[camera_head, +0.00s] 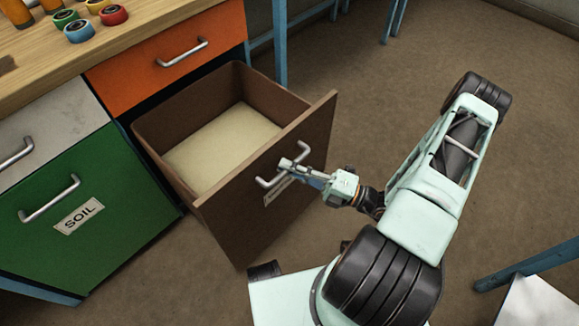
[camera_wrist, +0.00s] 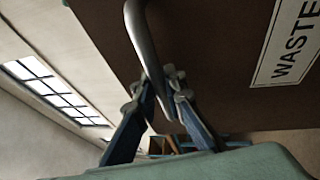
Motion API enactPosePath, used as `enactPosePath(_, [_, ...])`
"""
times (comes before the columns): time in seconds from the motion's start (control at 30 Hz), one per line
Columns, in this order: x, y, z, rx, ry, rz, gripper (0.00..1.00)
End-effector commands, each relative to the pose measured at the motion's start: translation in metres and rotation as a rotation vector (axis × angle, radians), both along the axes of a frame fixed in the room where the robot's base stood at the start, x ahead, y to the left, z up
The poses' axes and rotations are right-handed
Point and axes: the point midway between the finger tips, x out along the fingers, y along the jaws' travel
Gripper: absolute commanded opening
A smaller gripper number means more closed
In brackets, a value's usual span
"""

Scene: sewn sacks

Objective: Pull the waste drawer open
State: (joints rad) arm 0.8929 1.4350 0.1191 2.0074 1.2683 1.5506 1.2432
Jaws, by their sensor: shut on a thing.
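The brown waste drawer (camera_head: 235,222) stands well out from the cabinet in the head view, and its inside looks empty. Its front carries a white WASTE label (camera_wrist: 293,45) in the wrist view. A bent metal handle (camera_head: 265,183) is fixed to the drawer front; it also shows in the wrist view (camera_wrist: 143,40). My gripper (camera_head: 297,167) is shut on this handle, with its fingers on both sides of the bar in the wrist view (camera_wrist: 162,84).
A green drawer (camera_head: 110,235) labelled SOIL is shut at the left. An orange drawer (camera_head: 155,45) is shut above the waste drawer. Several coloured rolls sit on the wooden worktop (camera_head: 140,20). Brown floor (camera_head: 365,70) is clear behind my arm. Blue table legs (camera_head: 530,262) stand at the right.

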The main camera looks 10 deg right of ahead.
Motion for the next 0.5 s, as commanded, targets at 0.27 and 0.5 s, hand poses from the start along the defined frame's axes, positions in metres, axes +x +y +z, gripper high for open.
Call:
enactPosePath(0.27, [0.0,0.0,-0.0001,0.0,0.0,0.0,0.17])
enactPosePath(0.5, [0.0,0.0,-0.0001,0.0,0.0,0.0,0.29])
